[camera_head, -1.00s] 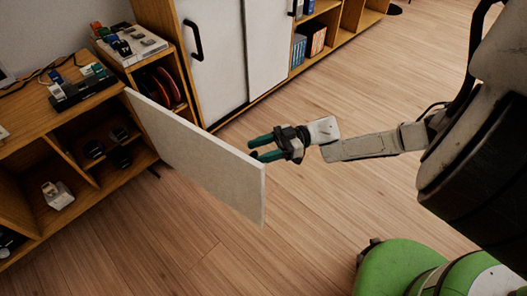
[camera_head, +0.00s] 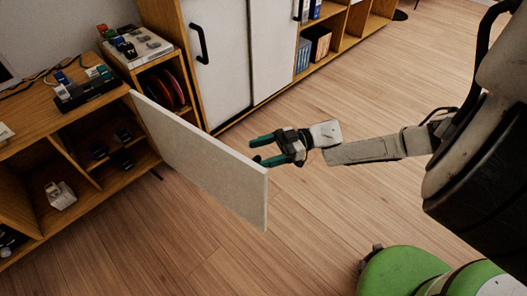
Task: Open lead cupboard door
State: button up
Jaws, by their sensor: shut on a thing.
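The cupboard door (camera_head: 205,165), a pale panel, stands swung wide out from the wooden cupboard (camera_head: 118,180) at the left. Its hinged side is at the cupboard's right end and its free edge points out over the floor. The cupboard's shelves show uncovered. My gripper (camera_head: 254,151), with green fingers, is on the far side of the door near its free end. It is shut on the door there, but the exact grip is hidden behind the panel. No handle of this door is in sight.
Small devices (camera_head: 88,88) stand on the cupboard top, and several more lie on its shelves. Behind is a taller cabinet with white doors (camera_head: 215,60) and a black handle (camera_head: 199,43). Bare wood floor (camera_head: 330,220) surrounds the door's free end.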

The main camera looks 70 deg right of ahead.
jog(key=shift+w+d+r, duration=0.15)
jog(key=shift+d, duration=0.05)
jog(key=shift+c, duration=0.2)
jog(key=shift+d, duration=0.15)
jog(key=shift+c, duration=0.3)
jog(key=v, duration=1)
jog(key=shift+s+p, duration=0.35)
jog(key=shift+s, duration=0.15)
